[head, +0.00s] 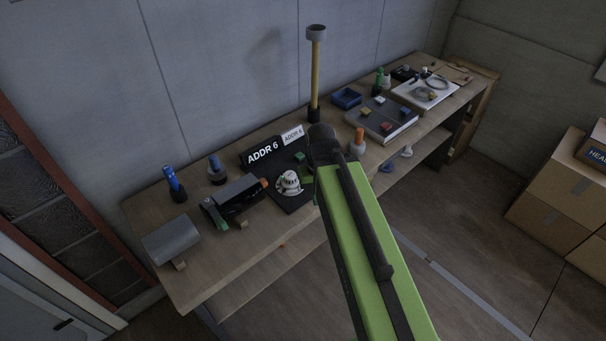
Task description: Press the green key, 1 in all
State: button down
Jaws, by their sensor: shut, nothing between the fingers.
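My arm reaches up over the bench, and its dark end with my gripper (322,150) is above the bench beside the black ADDR 6 unit (290,199). The fingers are shut and empty, though mostly hidden by the dark wrist. A small green key-like block (299,156) shows on the black unit, just left of my gripper. Another green piece (306,172) lies close to it, partly behind the arm. I cannot tell whether my gripper touches either. A grey panel (362,129) with several coloured keys, one of them red (386,126), stands further right.
A white knob-like part (289,183) sits on the black unit. A tall yellow post (316,80) stands behind my gripper, and an orange-topped peg (358,137) to its right. A blue tray (346,97) lies at the back. Cardboard boxes (550,200) stand on the right floor.

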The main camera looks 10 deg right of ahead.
aim_at(300, 157)
jog(key=u, duration=5.6)
jog(key=i, duration=0.15)
jog(key=z, duration=3.25)
jog(key=k, duration=0.15)
jog(key=u, duration=1.65)
jog(key=k, duration=2.45)
jog(key=z, duration=0.85)
jog(key=i, duration=1.05)
jog(key=u, duration=0.15)
